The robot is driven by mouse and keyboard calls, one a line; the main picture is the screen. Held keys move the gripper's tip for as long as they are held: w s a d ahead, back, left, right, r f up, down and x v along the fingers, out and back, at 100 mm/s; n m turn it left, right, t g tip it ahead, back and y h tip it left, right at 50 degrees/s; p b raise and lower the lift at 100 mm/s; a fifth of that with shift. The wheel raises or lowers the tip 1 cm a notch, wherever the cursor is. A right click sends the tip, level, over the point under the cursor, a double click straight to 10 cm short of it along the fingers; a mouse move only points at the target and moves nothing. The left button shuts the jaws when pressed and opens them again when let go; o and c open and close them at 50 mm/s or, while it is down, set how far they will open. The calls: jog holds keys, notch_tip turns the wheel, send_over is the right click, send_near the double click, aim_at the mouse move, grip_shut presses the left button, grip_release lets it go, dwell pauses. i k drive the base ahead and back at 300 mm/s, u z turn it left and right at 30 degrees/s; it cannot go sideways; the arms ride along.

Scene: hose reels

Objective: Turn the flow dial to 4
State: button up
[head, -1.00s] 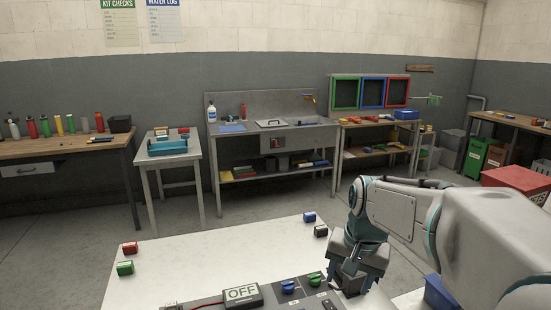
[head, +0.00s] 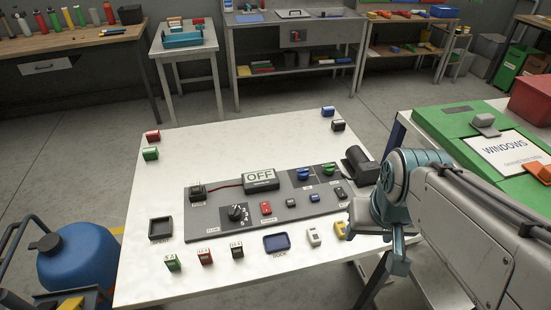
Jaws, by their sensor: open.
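The flow dial (head: 237,212) appears to be the black round knob on a dark plate with white numerals, at the left front of the grey panel (head: 205,229). Its numerals and setting are too small to read. My gripper (head: 362,222) is at the right end of the panel, right of the dial and well apart from it. It is seen small and partly from behind, with its fingers hard to make out. It is open, and I see nothing held in it.
Small blocks and a blue tray (head: 277,242) lie along the table's (head: 230,135) front. A green case (head: 450,127) stands at right.

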aim_at(234, 212)
jog(key=k, duration=0.45)
jog(key=u, duration=0.35)
jog(key=i, duration=0.85)
jog(key=u, duration=0.85)
